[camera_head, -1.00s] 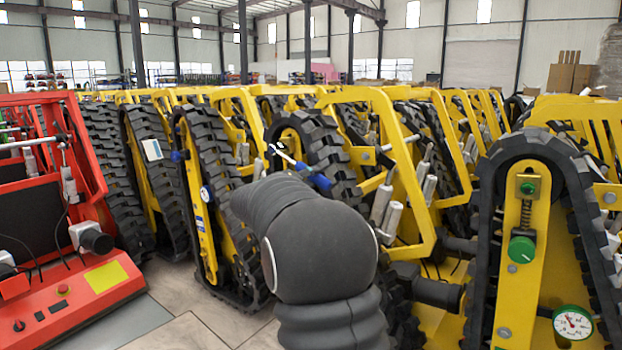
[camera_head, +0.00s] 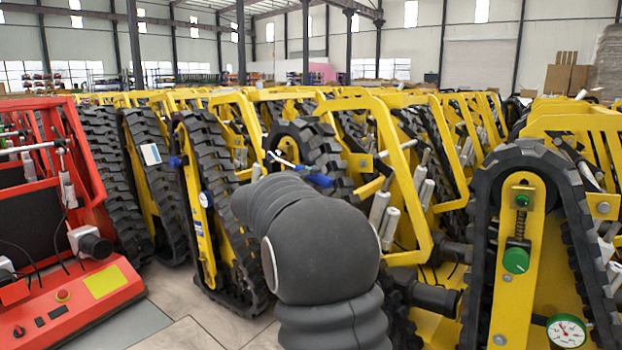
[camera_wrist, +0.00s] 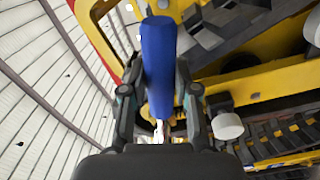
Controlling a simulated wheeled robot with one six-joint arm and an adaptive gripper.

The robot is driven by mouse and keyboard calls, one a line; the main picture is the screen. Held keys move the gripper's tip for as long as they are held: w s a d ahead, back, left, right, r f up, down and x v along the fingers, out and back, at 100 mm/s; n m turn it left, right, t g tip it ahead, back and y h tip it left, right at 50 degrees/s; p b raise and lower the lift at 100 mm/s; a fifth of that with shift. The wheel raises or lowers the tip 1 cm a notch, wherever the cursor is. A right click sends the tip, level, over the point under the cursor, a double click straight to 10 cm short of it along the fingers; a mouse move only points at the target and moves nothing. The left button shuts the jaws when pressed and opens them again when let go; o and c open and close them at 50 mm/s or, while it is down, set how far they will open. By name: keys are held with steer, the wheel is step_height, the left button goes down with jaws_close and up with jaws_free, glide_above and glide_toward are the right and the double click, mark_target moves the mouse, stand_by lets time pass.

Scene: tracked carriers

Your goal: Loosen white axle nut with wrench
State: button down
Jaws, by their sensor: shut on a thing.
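A wrench with a blue handle and a light metal shaft shows beyond my arm in the head view; its blue handle (camera_head: 318,180) points right and its shaft (camera_head: 283,161) points left. My gripper (camera_wrist: 160,95) is shut on the blue handle (camera_wrist: 158,60) in the wrist view. The gripper is hidden behind my dark arm in the head view. A small whitish cylinder (camera_head: 256,172) sits on a carrier left of the wrench, and a pale round part (camera_wrist: 228,126) is right of the gripper in the wrist view. I cannot tell whether either is the white axle nut.
Yellow carriers with black tracks stand close together. One at the right has a green knob (camera_head: 515,260) and a round gauge (camera_head: 567,331). A red machine (camera_head: 75,310) is at the left. Some bare floor (camera_head: 200,325) lies between it and the carriers.

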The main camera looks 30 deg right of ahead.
steer(key=shift+r, duration=0.2)
steer(key=shift+s+r+n+p, duration=0.1)
steer(key=shift+r+n+p, duration=0.55)
steer(key=shift+p, duration=0.2)
steer(key=shift+r+n+p, duration=0.55)
steer(key=shift+r+p, duration=0.25)
steer(key=shift+p, duration=0.25)
steer(key=shift+r, duration=0.15)
steer(key=shift+r+n+p, duration=0.6)
steer(key=shift+p, duration=0.4)
steer(key=shift+r, duration=0.15)
steer(key=shift+r+n+p, duration=0.6)
steer(key=shift+r+p, duration=0.05)
steer(key=shift+p, duration=0.45)
